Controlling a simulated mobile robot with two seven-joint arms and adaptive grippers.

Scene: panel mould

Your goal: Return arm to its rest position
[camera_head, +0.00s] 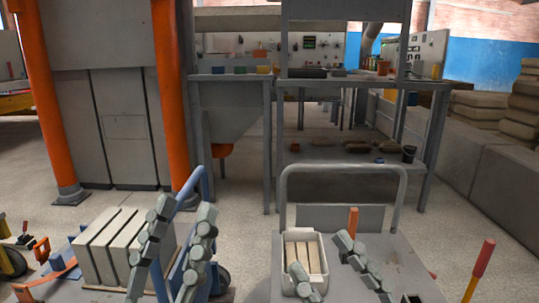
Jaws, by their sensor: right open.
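My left gripper (186,207) is at the lower left, its two grey jointed fingers pointing up and spread apart. It appears empty. It is in front of the right part of a group of upright grey panels (108,238) and a blue frame (190,228), and hides parts of both. My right gripper (319,254) is at the lower middle, over a grey cart top (395,262). Its fingers are apart, one in front of a white bin (318,240) holding beige slabs (304,256). I see nothing held in it. The arms behind the fingers are out of frame.
A grey tube handle (342,167) rises behind the cart. A red and yellow handle (480,265) stands at right. Orange posts (45,110) flank a grey machine behind. A metal workbench (345,84) stands at the back. Pale floor (237,225) is clear between.

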